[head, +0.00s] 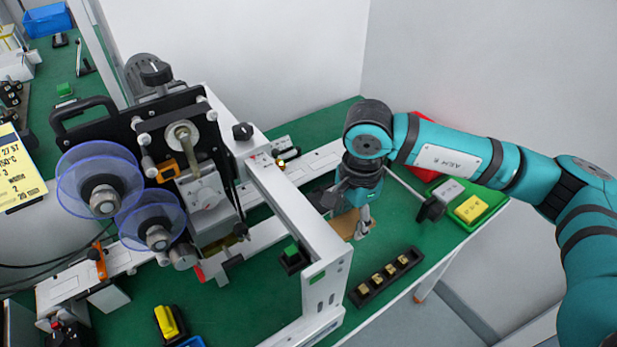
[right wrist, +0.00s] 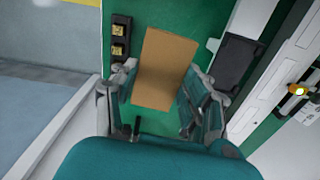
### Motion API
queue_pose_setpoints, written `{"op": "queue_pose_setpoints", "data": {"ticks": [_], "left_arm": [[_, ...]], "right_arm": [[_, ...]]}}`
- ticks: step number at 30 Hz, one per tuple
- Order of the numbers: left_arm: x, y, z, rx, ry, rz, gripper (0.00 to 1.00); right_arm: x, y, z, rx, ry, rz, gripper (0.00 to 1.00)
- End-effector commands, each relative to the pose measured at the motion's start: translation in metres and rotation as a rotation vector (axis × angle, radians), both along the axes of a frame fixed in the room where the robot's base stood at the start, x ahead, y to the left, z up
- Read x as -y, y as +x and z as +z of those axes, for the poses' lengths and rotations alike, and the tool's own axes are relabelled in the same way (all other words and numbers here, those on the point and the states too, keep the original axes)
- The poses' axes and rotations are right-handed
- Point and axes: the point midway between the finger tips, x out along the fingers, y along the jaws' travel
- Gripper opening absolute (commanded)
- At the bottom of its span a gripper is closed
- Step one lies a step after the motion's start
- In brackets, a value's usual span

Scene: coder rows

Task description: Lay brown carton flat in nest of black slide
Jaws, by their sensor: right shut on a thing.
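The brown carton (head: 345,223) is between the fingers of my right gripper (head: 352,212), in front of the coder's white frame. In the right wrist view the carton (right wrist: 165,65) shows as a plain brown face with a finger of my right gripper (right wrist: 167,88) on each side. The gripper is shut on it. A dark rectangular piece, which looks like the black slide (right wrist: 238,62), lies beside the carton, apart from it, next to the white rail. In the head view I cannot make out its nest clearly. My left gripper is not in view.
The coder (head: 190,150) with blue reels fills the left. A black block (head: 385,278) with several brass pieces lies on the green table in front of the gripper. A green tray (head: 490,209) with yellow and grey blocks and a red bin (head: 425,118) stand right and behind.

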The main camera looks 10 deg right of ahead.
Motion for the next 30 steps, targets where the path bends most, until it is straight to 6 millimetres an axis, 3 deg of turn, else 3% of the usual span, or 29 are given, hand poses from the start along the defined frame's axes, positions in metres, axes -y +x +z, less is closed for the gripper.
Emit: {"op": "queue_pose_setpoints", "data": {"ticks": [9,24,30], "left_arm": [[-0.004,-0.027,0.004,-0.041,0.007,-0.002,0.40],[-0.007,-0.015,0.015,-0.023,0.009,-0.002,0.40],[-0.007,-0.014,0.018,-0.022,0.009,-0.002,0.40]], "right_arm": [[-0.015,0.040,0.000,-0.007,0.021,-0.819,0.31],[-0.042,0.101,-0.004,-0.027,0.036,-2.365,0.31],[-0.050,0.115,-0.007,-0.025,0.034,-2.829,0.31]]}}
